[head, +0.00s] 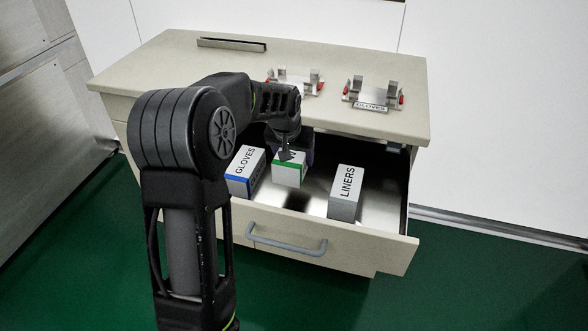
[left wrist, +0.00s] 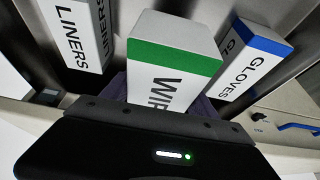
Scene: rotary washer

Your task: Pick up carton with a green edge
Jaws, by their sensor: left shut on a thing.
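The carton with a green edge (head: 289,174) is white and is over the open drawer, between two other cartons. My left gripper (head: 287,154) reaches down from above and is shut on its upper part. In the left wrist view the carton (left wrist: 172,65) is close up, with its green band and partly covered lettering starting "WI". A dark patch lies on the drawer floor just in front of it; I cannot tell for sure whether its base is clear of the floor. My right gripper is not in view.
A blue-edged GLOVES carton (head: 244,171) stands close on the left, and a grey-edged LINERS carton (head: 346,192) on the right. The drawer (head: 385,205) is pulled open below the cabinet top (head: 190,62). Two metal holders (head: 295,83) (head: 373,95) sit on top.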

